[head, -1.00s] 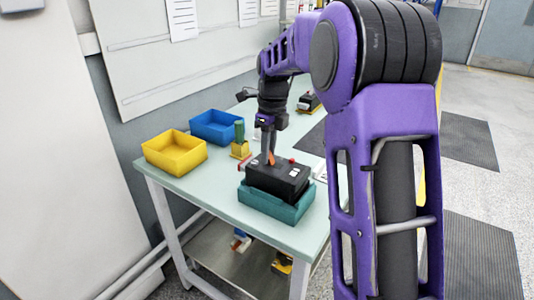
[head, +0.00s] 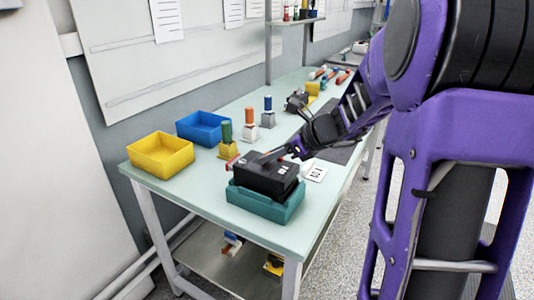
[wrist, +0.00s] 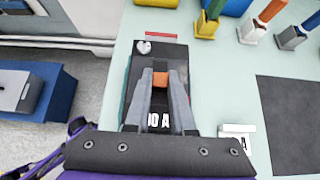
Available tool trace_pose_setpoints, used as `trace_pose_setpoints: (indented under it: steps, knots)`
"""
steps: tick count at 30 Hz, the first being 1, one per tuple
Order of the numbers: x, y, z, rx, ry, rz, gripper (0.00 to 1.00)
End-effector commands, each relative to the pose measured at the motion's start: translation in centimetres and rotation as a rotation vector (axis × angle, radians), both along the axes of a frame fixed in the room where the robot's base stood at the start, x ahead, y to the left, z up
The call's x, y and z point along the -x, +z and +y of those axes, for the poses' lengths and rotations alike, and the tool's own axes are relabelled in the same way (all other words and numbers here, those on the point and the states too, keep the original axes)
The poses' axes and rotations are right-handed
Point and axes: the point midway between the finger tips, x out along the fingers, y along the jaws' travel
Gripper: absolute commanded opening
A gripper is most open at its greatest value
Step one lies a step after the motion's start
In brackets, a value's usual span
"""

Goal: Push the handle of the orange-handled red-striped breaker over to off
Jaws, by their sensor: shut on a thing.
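The black breaker (head: 262,180) sits on a teal block (head: 262,205) at the front of the bench. Its orange handle (wrist: 161,79) shows in the wrist view between the fingertips; in the head view it is hidden by the fingers. The breaker's dark body (wrist: 120,75) also shows in the wrist view, with a white "A" marking partly covered by my fingers. My gripper (head: 265,158) reaches in low from the right, tilted nearly flat over the breaker's top. In the wrist view my gripper (wrist: 161,74) is shut on the orange handle.
A yellow bin (head: 160,155) and a blue bin (head: 203,128) stand at the back left. Green-topped (head: 227,135), orange-topped (head: 249,118) and blue-topped (head: 268,106) pieces stand behind the breaker. A white marked card (head: 315,172) lies right of it.

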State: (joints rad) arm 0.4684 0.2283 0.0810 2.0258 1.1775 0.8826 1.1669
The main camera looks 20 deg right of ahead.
Motion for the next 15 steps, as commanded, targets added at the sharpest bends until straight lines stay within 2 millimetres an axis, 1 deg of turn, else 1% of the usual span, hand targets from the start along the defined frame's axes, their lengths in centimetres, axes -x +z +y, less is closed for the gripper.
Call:
trace_pose_setpoints:
  steps: [6,15]
  knots:
    - [0.39,-0.43,-0.41,-0.074,-0.002,-0.069,0.0]
    - [0.54,-0.51,-0.46,-0.111,0.003,-0.11,0.0]
